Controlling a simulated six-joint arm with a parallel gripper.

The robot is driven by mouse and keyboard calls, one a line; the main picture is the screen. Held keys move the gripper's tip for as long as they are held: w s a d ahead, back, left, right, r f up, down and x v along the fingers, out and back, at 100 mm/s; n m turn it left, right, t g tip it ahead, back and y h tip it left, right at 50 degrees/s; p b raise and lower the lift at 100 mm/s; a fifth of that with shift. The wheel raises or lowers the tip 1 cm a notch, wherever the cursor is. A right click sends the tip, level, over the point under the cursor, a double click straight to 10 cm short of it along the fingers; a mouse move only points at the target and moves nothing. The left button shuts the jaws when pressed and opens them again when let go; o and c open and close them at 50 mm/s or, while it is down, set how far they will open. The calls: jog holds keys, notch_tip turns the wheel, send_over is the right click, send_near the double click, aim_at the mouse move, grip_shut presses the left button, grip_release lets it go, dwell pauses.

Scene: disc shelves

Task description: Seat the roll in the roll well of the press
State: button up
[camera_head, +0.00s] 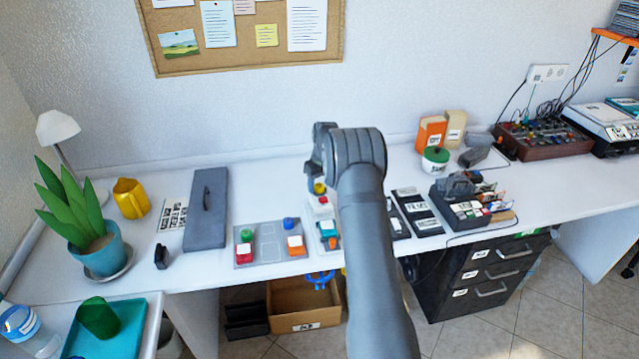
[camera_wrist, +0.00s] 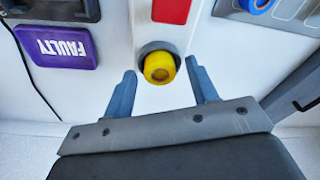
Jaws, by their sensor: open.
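The roll (camera_wrist: 158,68) is a short yellow cylinder. In the wrist view it stands in a dark grey round ring, which looks like the roll well (camera_wrist: 146,48), on the white press (camera_wrist: 140,15). How deep it sits is hard to tell. My gripper (camera_wrist: 161,66) is open, with one blue finger on each side of the roll and gaps between fingers and roll. In the head view the roll (camera_head: 319,188) shows small below my gripper (camera_head: 316,183), at the back end of the press (camera_head: 311,228). My arm hides part of the press.
Left of the press, a grey tray (camera_head: 268,251) holds coloured pieces. A long grey case (camera_head: 206,210) lies farther left. A purple block marked FAULTY (camera_wrist: 58,47) and a dark cable lie close by in the wrist view. Dark label trays (camera_head: 418,212) stand right of my arm.

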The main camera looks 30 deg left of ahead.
aim_at(318, 185)
jog(key=shift+r, duration=0.1)
notch_tip(318, 185, up, 12)
jog(key=d, duration=0.1)
jog(key=shift+s+d, duration=0.35)
jog(key=f, duration=0.4)
jog(key=a+f, duration=0.1)
jog(key=f, duration=0.7)
jog(key=shift+w+a+f, duration=0.35)
notch_tip(318, 185, up, 3)
jog(key=shift+r, duration=0.7)
